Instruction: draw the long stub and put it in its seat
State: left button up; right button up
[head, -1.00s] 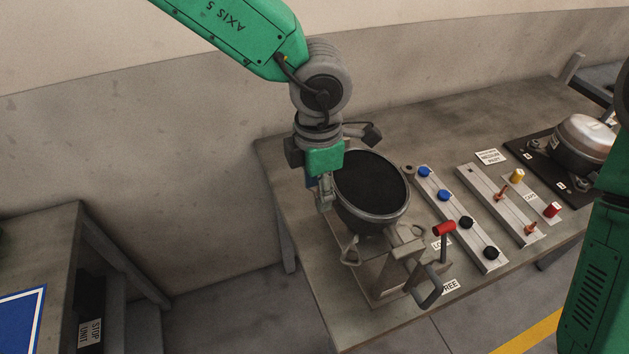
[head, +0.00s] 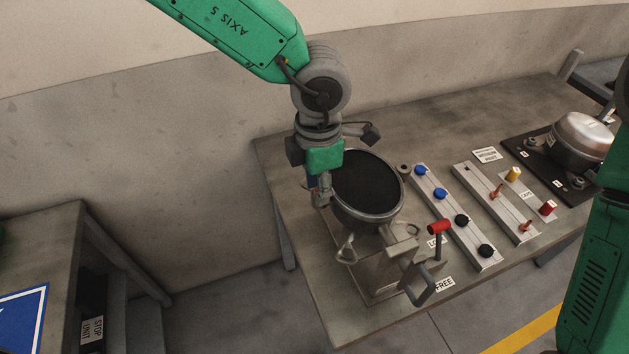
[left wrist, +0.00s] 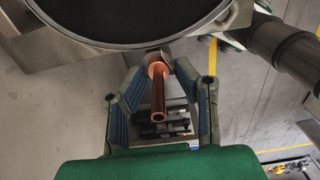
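A black-mouthed compressor shell (head: 365,222) sits tilted in a metal stand on the bench, its rim also across the top of the left wrist view (left wrist: 165,42). A copper stub (left wrist: 158,92) sticks out from a fitting under that rim. My left gripper (head: 319,192) is at the shell's left side. In the left wrist view its blue-padded fingers (left wrist: 158,78) stand open on both sides of the stub, with gaps visible. The head view hides this stub. Two smaller copper pieces stand on a slotted rail (head: 484,188). My right gripper is out of view.
A red-handled lever (head: 438,227) stands at the stand's front right. A rail with blue and black knobs (head: 442,205), yellow and red caps (head: 548,208), and a silver compressor dome (head: 582,140) lie to the right. Bare bench (head: 420,130) lies behind.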

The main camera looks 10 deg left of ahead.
pick_arm(q)
jog(key=shift+d, duration=0.35)
grip_shut()
jog(key=shift+d, duration=0.2)
jog(key=shift+a+r, duration=0.1)
jog(key=shift+a, duration=0.2)
jog(key=shift+r, duration=0.1)
jog(key=shift+d+r+p, duration=0.2)
jog(key=shift+r+p, duration=0.45)
jog(key=shift+r, duration=0.3)
jog(key=shift+d+r+p, duration=0.1)
jog(key=shift+r+p, duration=0.2)
jog(key=shift+r, duration=0.45)
jog(key=shift+a+r, duration=0.35)
jog(key=shift+r, duration=0.75)
jog(key=shift+d, duration=0.2)
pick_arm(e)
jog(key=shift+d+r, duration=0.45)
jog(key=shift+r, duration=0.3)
